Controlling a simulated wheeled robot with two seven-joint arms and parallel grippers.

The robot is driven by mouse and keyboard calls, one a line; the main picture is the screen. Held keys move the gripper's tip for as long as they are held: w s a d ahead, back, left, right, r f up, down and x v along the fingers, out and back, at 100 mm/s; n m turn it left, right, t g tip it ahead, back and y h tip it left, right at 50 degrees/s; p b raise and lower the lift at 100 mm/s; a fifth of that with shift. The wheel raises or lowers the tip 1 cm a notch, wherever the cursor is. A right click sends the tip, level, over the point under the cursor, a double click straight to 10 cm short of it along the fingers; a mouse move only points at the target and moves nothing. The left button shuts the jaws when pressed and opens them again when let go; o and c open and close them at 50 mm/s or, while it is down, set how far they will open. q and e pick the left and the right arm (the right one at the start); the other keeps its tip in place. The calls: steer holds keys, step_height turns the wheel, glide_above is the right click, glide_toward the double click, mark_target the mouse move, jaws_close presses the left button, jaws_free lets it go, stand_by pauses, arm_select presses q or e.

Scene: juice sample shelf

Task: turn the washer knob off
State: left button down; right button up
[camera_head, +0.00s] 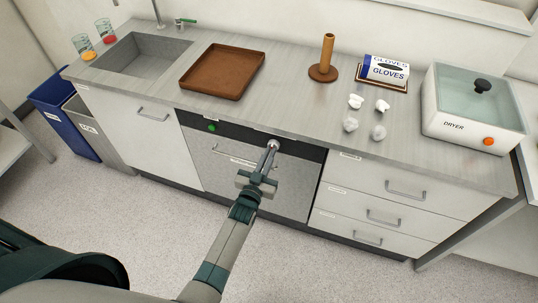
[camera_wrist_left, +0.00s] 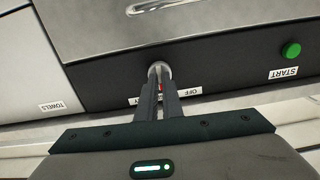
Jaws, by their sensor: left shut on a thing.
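The washer (camera_head: 232,160) is built in under the counter, with a dark control strip along its top. Its round pale knob (camera_head: 273,145) is near the right end of the strip. My left gripper (camera_head: 271,148) reaches up to the knob, and its fingers are shut on it. In the left wrist view the knob (camera_wrist_left: 159,70) shows between the fingertips, with a small red mark just below it. An "OFF" label (camera_wrist_left: 187,92) is beside the fingers; another label is partly hidden by them. A green START button (camera_wrist_left: 291,50) is on the same strip. My right gripper is out of view.
On the counter are a sink (camera_head: 140,57), a brown tray (camera_head: 222,72), a wooden post (camera_head: 325,58), a gloves box (camera_head: 386,69), several white crumpled pieces and a dryer (camera_head: 472,108). Drawers (camera_head: 385,190) are right of the washer. Bins (camera_head: 68,110) stand at the left.

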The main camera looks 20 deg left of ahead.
arm_select(q)
steer(key=shift+n+b, duration=0.3)
steer(key=shift+n, duration=3.4)
steer(key=c, duration=1.9)
jaws_free()
steer(key=shift+s+a, duration=0.1)
steer(key=s+b, duration=0.1)
steer(key=s, duration=0.4)
steer(key=s+b, duration=0.1)
steer(key=s, duration=0.5)
steer(key=s+b, duration=0.1)
steer(key=s, duration=0.5)
steer(key=shift+s+a+b, duration=0.15)
steer(key=shift+a+b, duration=0.1)
steer(key=shift+b, duration=0.15)
